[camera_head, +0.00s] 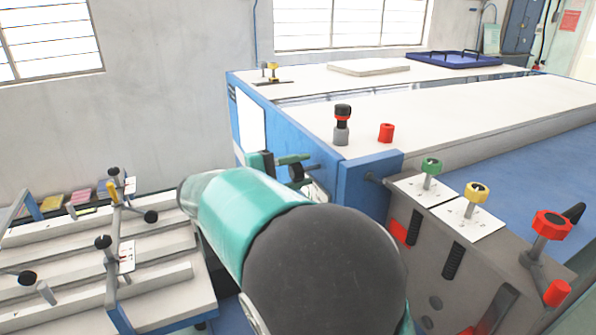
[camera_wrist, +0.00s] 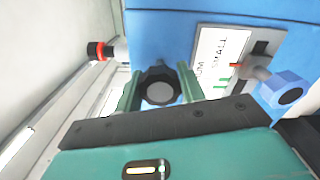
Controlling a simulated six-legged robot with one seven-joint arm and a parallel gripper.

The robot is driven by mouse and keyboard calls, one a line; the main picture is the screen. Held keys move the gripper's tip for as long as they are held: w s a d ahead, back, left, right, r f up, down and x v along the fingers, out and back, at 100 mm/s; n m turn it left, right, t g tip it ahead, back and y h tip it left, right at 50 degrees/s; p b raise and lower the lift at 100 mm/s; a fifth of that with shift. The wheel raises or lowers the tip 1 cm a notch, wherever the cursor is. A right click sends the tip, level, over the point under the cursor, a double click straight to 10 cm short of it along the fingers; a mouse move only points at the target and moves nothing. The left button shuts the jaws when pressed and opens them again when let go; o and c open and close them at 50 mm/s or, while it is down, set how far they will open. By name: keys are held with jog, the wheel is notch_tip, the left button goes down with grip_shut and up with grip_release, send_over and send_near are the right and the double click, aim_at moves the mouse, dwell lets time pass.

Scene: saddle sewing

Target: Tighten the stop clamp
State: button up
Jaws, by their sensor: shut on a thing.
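A round black knob (camera_wrist: 158,88) with a grey face stands on the blue side panel (camera_wrist: 150,35); I take it to be the stop clamp's knob. My gripper (camera_wrist: 159,92) is shut on it, with one green finger on each side. A white label plate (camera_wrist: 212,58) with a slot and a red pointer (camera_wrist: 237,66) is to the right of the knob. In the head view, my gripper (camera_head: 300,164) is at the bench's blue end beside the black knob (camera_head: 297,173). My arm hides part of this area.
A blue hexagonal part (camera_wrist: 287,92) is right of the label. A red-and-black knob (camera_wrist: 97,51) sticks out at left. The grey panel (camera_head: 455,262) carries green, yellow and red knobs. A slatted rack (camera_head: 150,262) with black knobs stands at left.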

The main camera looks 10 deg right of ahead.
jog(key=m, duration=0.5)
jog(key=shift+a, duration=0.15)
dwell(0.3)
jog(key=o, duration=0.9)
jog(key=shift+o, duration=0.4)
jog(key=shift+m, duration=0.3)
jog(key=s+a, duration=0.2)
jog(key=a, duration=1.1)
jog(key=shift+s+a, duration=0.2)
jog(key=shift+s, duration=0.2)
